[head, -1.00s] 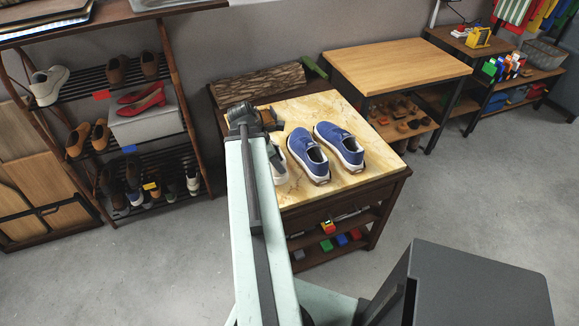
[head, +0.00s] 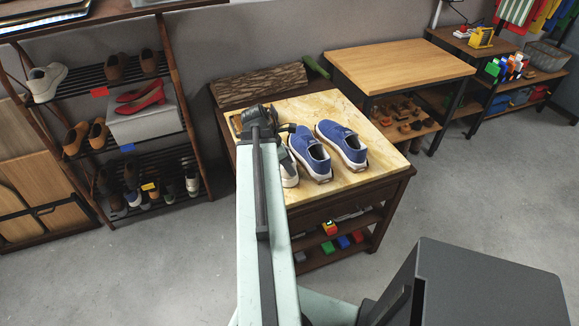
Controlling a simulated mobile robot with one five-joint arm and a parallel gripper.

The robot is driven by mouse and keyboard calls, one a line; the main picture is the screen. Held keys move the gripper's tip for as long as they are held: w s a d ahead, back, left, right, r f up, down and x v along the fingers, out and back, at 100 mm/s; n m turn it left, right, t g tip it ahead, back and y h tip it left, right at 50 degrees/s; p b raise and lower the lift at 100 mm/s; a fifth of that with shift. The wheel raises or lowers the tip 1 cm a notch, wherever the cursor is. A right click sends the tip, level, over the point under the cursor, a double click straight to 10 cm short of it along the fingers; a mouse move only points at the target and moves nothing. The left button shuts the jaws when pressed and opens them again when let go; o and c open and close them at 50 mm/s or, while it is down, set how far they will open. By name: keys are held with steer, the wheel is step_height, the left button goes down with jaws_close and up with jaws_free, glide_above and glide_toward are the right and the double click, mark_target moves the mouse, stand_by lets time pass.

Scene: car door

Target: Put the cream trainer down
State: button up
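A cream trainer (head: 289,173) shows only in part in the head view, beside the blue shoes at the cream-topped table (head: 380,178). My arm hides most of it. I cannot tell whether it touches the tabletop. My gripper (head: 268,122) is over the left part of this table, seen from behind. Its fingers are hidden, so I cannot tell whether it is open, shut or holding the trainer. Another cream trainer (head: 46,82) sits on the upper level of the shoe rack at the left.
A left blue shoe (head: 311,152) and a right blue shoe (head: 342,146) stand close to the partly hidden trainer. A log (head: 260,85) lies along the table's back. Bare tabletop (head: 385,155) shows at the right. A wooden-topped table (head: 400,65) stands behind.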

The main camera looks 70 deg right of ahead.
steer(key=o, duration=0.3)
steer(key=shift+r, duration=0.15)
steer(key=p+v, duration=1.1)
steer(key=v, duration=0.1)
